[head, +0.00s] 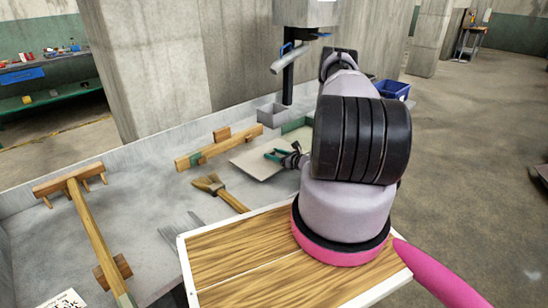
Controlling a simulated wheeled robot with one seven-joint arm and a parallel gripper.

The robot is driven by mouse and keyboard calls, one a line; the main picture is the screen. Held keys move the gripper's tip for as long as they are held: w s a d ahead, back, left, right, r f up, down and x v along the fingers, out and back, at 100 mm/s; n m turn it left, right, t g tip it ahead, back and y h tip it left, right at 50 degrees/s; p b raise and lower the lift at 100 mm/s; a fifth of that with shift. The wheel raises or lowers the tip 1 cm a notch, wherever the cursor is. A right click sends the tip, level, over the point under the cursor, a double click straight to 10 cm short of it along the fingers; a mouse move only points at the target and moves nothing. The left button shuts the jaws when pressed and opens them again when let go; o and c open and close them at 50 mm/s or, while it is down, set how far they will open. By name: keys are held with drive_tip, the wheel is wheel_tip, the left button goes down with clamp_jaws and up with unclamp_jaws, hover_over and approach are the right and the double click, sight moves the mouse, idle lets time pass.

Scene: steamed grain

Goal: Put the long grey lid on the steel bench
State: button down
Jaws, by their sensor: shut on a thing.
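My gripper (279,154), with teal fingers and a dark wrist, is low over the steel bench (150,215), left of my arm. It is shut on what looks like the long grey lid (252,164), a flat pale grey panel that shows below and left of the fingers. My arm and wrist hide the panel's right part. I cannot tell whether the panel touches the bench or is held just above it.
A wooden rake-like tool (90,230) lies at left. A brush (212,186) and a wooden bar with blocks (215,148) lie nearer the lid. Grey bin (272,115) and a dark post (288,80) stand behind. The bench's left middle is clear.

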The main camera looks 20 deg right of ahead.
drive_tip(key=shift+f, duration=0.55)
drive_tip(key=shift+f, duration=0.15)
drive_tip(key=shift+c, duration=0.6)
unclamp_jaws()
